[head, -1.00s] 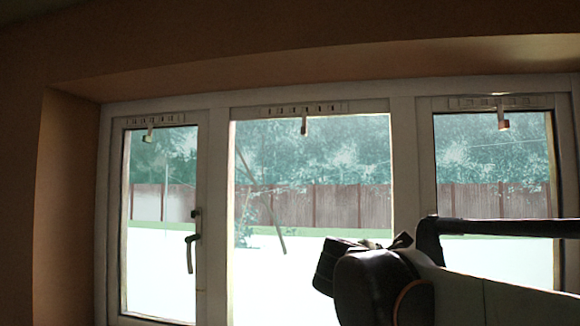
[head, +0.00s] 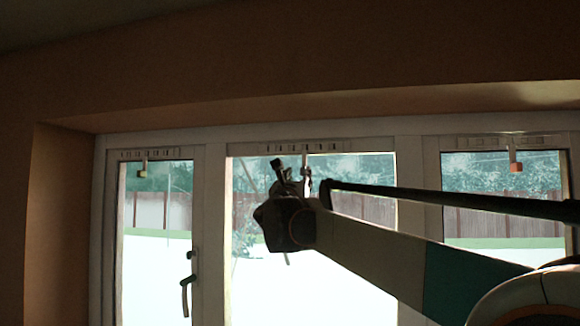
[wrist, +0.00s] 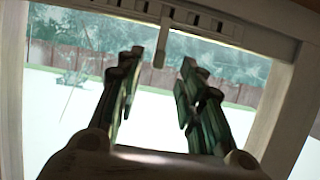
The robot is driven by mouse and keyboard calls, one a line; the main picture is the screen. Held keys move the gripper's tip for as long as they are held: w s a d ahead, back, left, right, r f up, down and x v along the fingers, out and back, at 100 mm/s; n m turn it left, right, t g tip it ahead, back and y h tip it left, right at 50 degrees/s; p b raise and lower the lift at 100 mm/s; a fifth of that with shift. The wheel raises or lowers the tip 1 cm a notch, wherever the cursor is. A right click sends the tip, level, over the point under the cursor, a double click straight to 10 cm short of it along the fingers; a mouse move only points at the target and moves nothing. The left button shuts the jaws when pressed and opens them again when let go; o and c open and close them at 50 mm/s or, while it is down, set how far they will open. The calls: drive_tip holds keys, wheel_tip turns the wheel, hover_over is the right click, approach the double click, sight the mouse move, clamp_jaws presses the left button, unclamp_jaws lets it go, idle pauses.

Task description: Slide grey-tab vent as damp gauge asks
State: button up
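Three window panes each have a slotted vent strip along the top with a hanging tab. The middle vent (head: 270,149) has a greyish tab (wrist: 162,44). No damp gauge shows.
White window frames (head: 213,230) divide the panes. A dark handle (head: 186,283) projects on the left frame. The brown reveal (head: 65,210) juts out at left and above. Outside are a fence and trees.

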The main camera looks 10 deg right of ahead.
sight(303, 169)
drive_tip(key=p+x, duration=0.1)
drive_tip(key=x, duration=0.8)
drive_tip(key=shift+w+d+r+p, duration=0.1)
drive_tip(key=shift+w+d+p, duration=0.1)
drive_tip(key=shift+p, duration=0.2)
drive_tip(key=shift+c, duration=0.2)
clamp_jaws()
